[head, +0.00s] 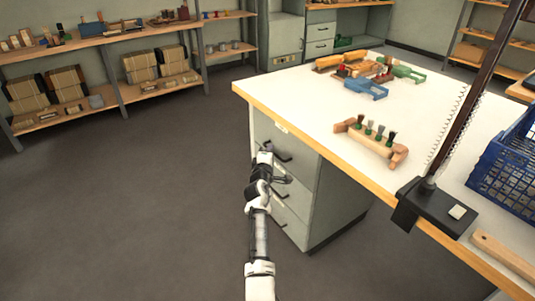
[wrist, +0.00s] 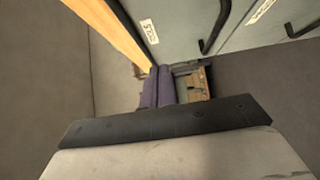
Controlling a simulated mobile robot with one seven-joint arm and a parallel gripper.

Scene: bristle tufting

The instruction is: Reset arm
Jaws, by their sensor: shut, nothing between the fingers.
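My arm reaches up from the bottom of the head view, and my gripper (head: 264,160) is in front of the grey drawer cabinet (head: 336,185) under the workbench (head: 290,90). In the wrist view the two dark fingers of my gripper (wrist: 160,72) are together with nothing between them. The cabinet's drawer fronts and dark handles show beyond them in the wrist view (wrist: 215,38). The gripper seems apart from the drawers, though the exact gap is hard to tell.
On the bench stand a wooden block with several dark tufts (head: 375,140), blue and green trays (head: 366,89), a dark post on a black base (head: 440,205) and a blue crate (head: 508,170). Shelves (head: 100,100) line the back left. The floor (head: 130,220) left of the bench is clear.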

